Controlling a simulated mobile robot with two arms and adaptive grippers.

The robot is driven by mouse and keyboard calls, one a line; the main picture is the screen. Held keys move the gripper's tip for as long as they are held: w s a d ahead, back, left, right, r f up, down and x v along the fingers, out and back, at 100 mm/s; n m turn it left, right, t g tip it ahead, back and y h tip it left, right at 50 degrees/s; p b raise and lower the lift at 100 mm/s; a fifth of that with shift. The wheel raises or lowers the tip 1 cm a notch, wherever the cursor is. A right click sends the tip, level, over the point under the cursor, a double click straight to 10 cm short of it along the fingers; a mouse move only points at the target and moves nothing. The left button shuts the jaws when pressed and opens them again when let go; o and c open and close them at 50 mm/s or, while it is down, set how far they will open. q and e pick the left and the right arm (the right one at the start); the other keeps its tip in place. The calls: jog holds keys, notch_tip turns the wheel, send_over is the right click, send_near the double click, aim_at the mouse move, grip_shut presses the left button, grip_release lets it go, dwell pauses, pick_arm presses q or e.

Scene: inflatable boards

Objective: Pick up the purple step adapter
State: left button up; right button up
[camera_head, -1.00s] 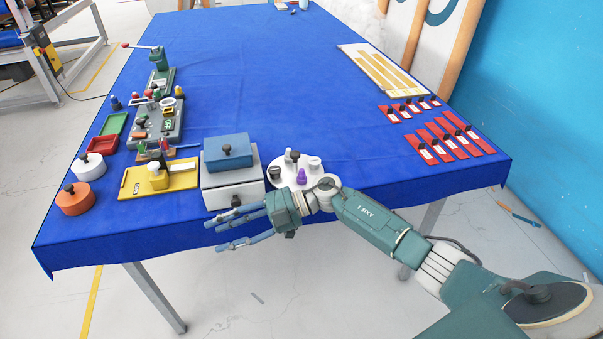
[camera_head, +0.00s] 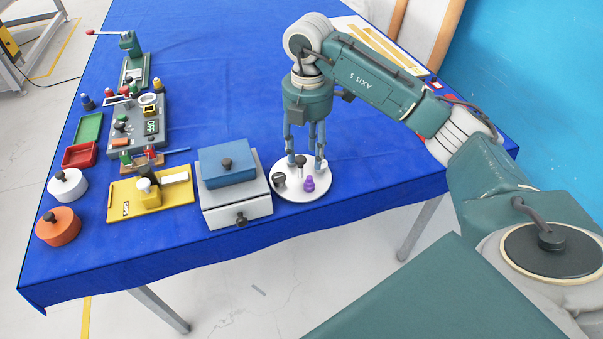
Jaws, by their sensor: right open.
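The purple step adapter (camera_head: 309,184) stands upright on a round white plate (camera_head: 291,194) near the table's front edge. A dark grey piece (camera_head: 279,180) stands on the plate to its left, and a dark-topped piece (camera_head: 300,162) stands behind it. My right gripper (camera_head: 306,162) points straight down over the back half of the plate, with its fingers apart and empty. The dark-topped piece shows between the fingers; the purple adapter is just in front of them. I cannot tell whether the fingertips touch the plate. My left gripper is out of view.
A grey drawer box (camera_head: 219,208) with a blue lidded box (camera_head: 227,165) on it stands left of the plate. Farther left are a yellow fixture (camera_head: 118,200), white (camera_head: 68,186) and orange (camera_head: 58,226) knobbed cylinders, and trays. The blue cloth right of the plate is clear.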

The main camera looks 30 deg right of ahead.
aim_at(309, 177)
jog(key=f, duration=0.1)
jog(key=s+f, duration=0.1)
jog(key=f+p, duration=0.1)
jog(key=shift+s+f, duration=0.25)
jog(key=shift+f, duration=0.45)
jog(key=f+p, duration=0.1)
jog(key=f, duration=0.1)
jog(key=f+p, duration=0.1)
jog(key=f, duration=0.1)
jog(key=shift+w+d+f+p, duration=0.15)
jog(key=shift+w+f+p, duration=0.05)
jog(key=shift+f+p, duration=0.1)
jog(key=shift+f, duration=0.1)
jog(key=c, duration=0.9)
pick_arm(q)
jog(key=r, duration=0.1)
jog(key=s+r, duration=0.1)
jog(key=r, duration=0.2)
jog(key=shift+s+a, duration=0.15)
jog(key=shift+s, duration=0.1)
pick_arm(e)
jog(key=shift+c, duration=0.4)
